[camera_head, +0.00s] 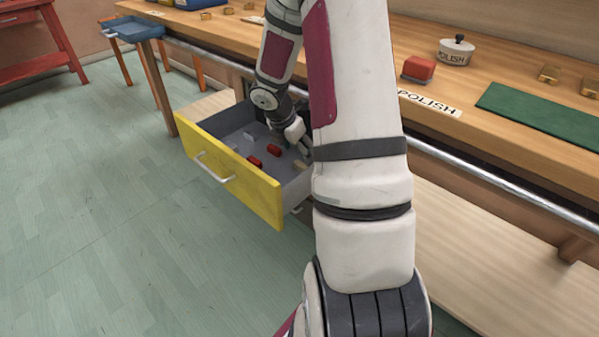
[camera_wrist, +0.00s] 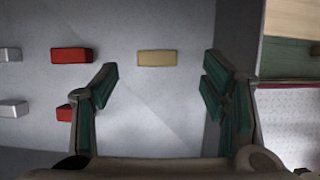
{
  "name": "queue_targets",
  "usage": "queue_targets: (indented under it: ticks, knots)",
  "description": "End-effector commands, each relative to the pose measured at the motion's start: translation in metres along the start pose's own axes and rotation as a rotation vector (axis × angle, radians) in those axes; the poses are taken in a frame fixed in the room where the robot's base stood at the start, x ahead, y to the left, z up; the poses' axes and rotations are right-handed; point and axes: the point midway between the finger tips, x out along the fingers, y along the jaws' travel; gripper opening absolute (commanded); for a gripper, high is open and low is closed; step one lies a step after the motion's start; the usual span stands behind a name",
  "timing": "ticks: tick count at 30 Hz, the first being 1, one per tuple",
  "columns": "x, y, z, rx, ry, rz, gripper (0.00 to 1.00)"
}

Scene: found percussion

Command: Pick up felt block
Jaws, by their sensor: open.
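My gripper (camera_wrist: 160,78) is open and empty, reaching down into the open yellow-fronted drawer (camera_head: 228,180). In the wrist view a tan block (camera_wrist: 157,58) lies on the grey drawer floor, between the lines of the two fingers and slightly beyond their tips. Two red blocks (camera_wrist: 72,55) (camera_wrist: 66,113) lie to the left of the fingers. Two pale grey blocks (camera_wrist: 10,54) (camera_wrist: 13,109) lie farther left. The pictures do not settle which block is felt. In the head view my arm covers part of the drawer's right side.
The drawer's side wall (camera_wrist: 233,45) stands close to the right finger.

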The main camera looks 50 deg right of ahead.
Motion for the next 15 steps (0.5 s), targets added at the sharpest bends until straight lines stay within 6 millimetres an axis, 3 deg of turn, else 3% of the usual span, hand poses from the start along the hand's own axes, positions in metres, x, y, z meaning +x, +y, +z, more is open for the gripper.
queue_targets:
  ticks: [8,15]
  knots:
    - [0.015,0.001,-0.001,0.000,-0.001,0.001,0.67]
    - [0.043,0.004,-0.006,0.000,0.001,0.001,0.67]
